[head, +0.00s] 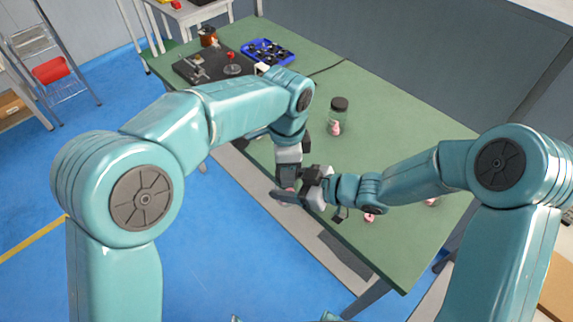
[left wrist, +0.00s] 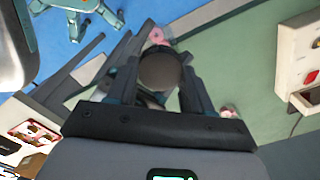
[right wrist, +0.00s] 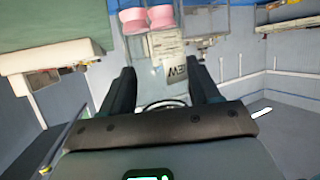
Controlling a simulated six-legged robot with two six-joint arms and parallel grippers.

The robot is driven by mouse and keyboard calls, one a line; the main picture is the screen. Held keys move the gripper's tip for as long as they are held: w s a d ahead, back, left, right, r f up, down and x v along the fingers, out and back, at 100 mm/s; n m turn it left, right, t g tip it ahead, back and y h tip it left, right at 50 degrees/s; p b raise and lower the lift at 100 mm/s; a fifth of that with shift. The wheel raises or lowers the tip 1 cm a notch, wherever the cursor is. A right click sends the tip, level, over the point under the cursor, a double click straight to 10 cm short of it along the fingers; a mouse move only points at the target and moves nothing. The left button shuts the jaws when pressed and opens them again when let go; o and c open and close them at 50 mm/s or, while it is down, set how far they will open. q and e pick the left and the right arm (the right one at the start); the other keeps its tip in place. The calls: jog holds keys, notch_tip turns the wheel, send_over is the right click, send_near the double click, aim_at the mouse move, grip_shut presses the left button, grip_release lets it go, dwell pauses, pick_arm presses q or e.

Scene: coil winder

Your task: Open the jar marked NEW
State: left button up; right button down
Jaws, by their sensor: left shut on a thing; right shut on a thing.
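The jar marked NEW (right wrist: 178,73) is clear, with a printed label and pink spools (right wrist: 160,16) inside, in the right wrist view. My right gripper (right wrist: 162,92) is shut on the jar's body. In the left wrist view my left gripper (left wrist: 163,88) is shut on a round dark lid (left wrist: 159,70), with one finger on each side. In the head view my left gripper (head: 288,182) points down and meets my right gripper (head: 287,196) at the table's near edge. The grippers mostly hide the jar there. I cannot tell whether lid and jar touch.
A second clear jar (head: 336,118) with a dark lid and pink contents stands on the green table (head: 385,150). A blue tray (head: 268,50) and a dark winder base (head: 212,66) are at the far end. Small pink items (head: 370,217) lie near my right arm.

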pick_arm(q)
jog(key=o, duration=1.2)
jog(key=shift+c, duration=0.2)
jog(key=shift+r, duration=2.3)
jog(key=shift+c, duration=0.2)
jog(key=m, duration=0.3)
jog(key=shift+s+a+r+m, duration=0.1)
jog(key=shift+s+r+m, duration=0.05)
jog(key=shift+m, duration=0.25)
jog(key=shift+r+m, duration=0.25)
jog(key=shift+m, duration=0.75)
jog(key=m, duration=0.1)
jog(key=r+m, duration=0.1)
jog(key=m, duration=0.1)
jog(key=shift+a+r, duration=0.1)
jog(key=shift+r+m, duration=0.5)
jog(key=shift+m, duration=0.2)
jog(key=f, duration=0.7)
jog(key=shift+d+f, duration=0.2)
jog(key=shift+f, duration=0.1)
